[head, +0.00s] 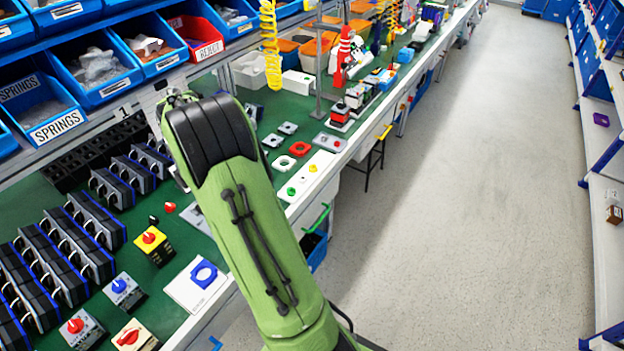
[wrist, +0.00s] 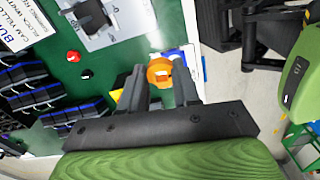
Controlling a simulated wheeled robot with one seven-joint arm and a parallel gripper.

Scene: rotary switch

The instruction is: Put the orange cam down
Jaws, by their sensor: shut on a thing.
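The orange cam (wrist: 160,72) is a ring-like part between the fingertips of my gripper (wrist: 160,80) in the wrist view. My gripper is shut on it and holds it over the bench; the exact height cannot be told. In the head view my own green arm reaches over the bench and hides the gripper and the cam.
The green bench (head: 140,293) carries switch boxes, including a yellow one with a red knob (head: 153,243). A white plate with a blue ring (head: 199,281) lies near the front edge. Black units (head: 70,245) stand in rows at left. Blue bins (head: 47,110) line the back.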

